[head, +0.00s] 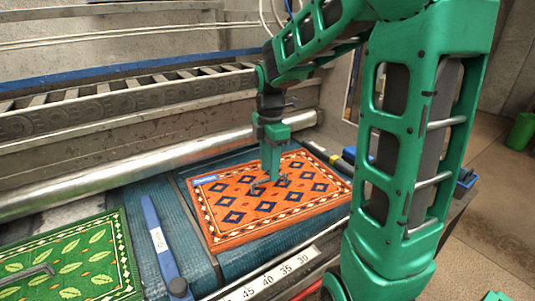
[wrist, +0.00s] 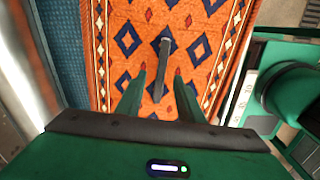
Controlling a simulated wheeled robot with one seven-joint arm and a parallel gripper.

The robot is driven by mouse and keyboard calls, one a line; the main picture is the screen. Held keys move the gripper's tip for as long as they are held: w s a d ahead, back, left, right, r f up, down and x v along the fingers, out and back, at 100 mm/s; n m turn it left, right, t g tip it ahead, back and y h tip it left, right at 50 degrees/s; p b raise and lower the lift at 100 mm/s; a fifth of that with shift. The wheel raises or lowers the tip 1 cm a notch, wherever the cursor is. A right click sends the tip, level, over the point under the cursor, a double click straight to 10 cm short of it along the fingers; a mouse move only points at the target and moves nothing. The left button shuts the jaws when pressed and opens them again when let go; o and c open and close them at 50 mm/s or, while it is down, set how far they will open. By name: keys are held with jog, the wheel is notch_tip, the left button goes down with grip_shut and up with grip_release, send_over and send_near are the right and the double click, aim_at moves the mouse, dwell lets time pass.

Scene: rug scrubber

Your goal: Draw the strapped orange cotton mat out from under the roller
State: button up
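The orange mat (head: 235,228), with blue diamonds and a patterned border, lies flat on the blue ribbed bed, in front of the long silver roller (head: 140,169). In the head view a strip of blue bed shows between mat and roller. The mat fills most of the wrist view (wrist: 120,75). A grey strap or handle (wrist: 165,62) stands out from its middle. My gripper (head: 270,181) points down over the mat. In the wrist view its two green fingers (wrist: 161,76) are apart, with the strap between them and not visibly touching either. Their height above the mat is hard to tell.
A green leaf-patterned mat (head: 75,258) with a grey handle lies at left. A blue bar with a white label (head: 160,240) separates the two mats. A numbered scale (head: 270,281) runs along the front edge. A slatted metal rack (head: 130,95) stands behind the roller.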

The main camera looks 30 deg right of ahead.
aim_at(275, 193)
jog(key=shift+f, duration=1.3)
grip_shut()
jog(key=shift+s, duration=0.1)
jog(key=shift+s, duration=1.4)
grip_release()
jog(key=shift+r, duration=0.15)
